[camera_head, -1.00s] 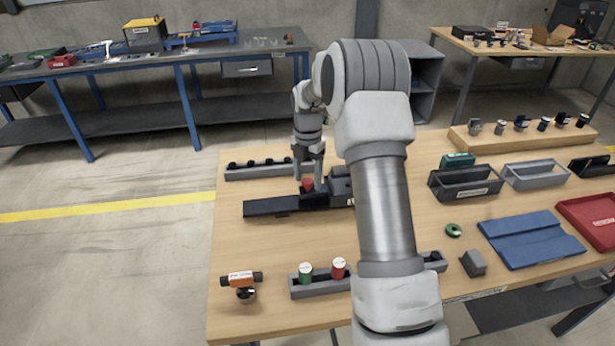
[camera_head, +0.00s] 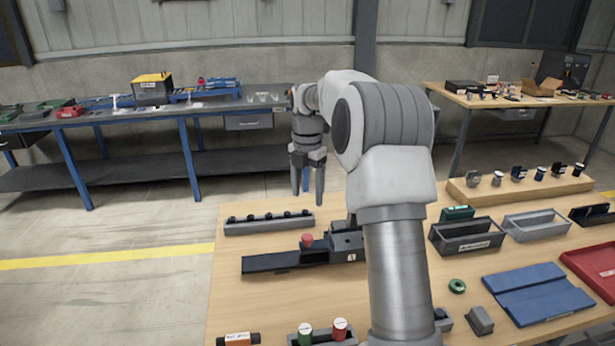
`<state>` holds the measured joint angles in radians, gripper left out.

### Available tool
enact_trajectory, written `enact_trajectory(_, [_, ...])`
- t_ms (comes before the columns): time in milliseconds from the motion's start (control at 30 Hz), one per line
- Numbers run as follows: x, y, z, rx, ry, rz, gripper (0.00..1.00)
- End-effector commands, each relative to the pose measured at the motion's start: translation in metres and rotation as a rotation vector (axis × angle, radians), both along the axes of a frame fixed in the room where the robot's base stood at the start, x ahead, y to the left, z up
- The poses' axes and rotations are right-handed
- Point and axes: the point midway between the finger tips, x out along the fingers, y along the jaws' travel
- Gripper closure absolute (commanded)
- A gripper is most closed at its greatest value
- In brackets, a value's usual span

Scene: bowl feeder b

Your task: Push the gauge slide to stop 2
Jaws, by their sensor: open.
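The gauge is a long dark block (camera_head: 275,262) lying left to right on the wooden table. A slide with a red knob (camera_head: 307,240) stands on it, near the raised box at its right end. A small white tag (camera_head: 351,257) on the right end of the block seems to read 1. My gripper (camera_head: 307,195) is open and empty. It points down above and behind the red knob, clear of it. My arm covers part of the area right of the gauge, and I cannot make out a stop 2 marking.
A grey rack (camera_head: 268,224) with several dark pegs lies behind the gauge. Green and red capped cylinders (camera_head: 340,328) stand in front. Bare table lies front left of the gauge.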

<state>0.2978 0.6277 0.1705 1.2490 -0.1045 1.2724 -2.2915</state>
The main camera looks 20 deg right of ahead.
Motion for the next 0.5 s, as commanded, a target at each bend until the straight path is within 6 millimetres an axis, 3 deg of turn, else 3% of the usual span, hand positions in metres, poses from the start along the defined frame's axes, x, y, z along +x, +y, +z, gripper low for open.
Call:
enact_trajectory(200, [0.000,0.000,0.033,0.000,-0.002,0.001,0.28])
enact_trajectory(500, [0.000,0.000,0.041,0.000,0.000,0.001,0.28])
